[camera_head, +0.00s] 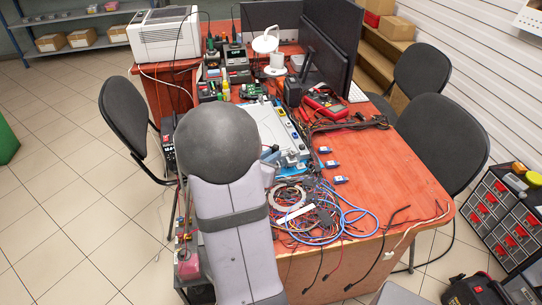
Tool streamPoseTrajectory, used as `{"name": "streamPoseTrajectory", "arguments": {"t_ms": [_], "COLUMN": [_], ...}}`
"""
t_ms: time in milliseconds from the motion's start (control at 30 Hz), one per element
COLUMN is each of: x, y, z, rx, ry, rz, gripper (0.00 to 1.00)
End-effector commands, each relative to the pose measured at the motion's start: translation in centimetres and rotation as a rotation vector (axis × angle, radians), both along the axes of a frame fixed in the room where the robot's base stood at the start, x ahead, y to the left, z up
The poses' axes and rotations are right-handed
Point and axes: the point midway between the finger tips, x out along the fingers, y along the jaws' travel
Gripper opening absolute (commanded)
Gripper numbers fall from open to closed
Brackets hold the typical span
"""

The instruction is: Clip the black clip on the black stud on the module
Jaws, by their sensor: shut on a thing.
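A light grey panel (268,120), which looks like the module, lies on the red-brown table in the middle, with small blue and dark parts along its right edge. My arm stands in front of it and covers its left and near side. My gripper is not visible; it is hidden behind my own arm. The black clip and the black stud cannot be made out at this size.
Small blue pieces (340,180) lie right of the panel. A tangle of coloured cables (300,215) covers the table's near part. A red multimeter (325,103), dark monitors (330,40) and a white printer (163,37) stand farther back. The table's right front is mostly clear.

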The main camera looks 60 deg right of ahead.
Motion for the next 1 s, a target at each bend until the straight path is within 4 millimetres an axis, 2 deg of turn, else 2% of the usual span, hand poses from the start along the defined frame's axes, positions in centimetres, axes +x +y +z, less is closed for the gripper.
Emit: {"name": "streamPoseTrajectory", "arguments": {"t_ms": [1000], "x": [0.0], "y": [0.03], "z": [-0.68], "rx": [0.0], "ry": [0.0], "rz": [0.0], "gripper": [0.0]}}
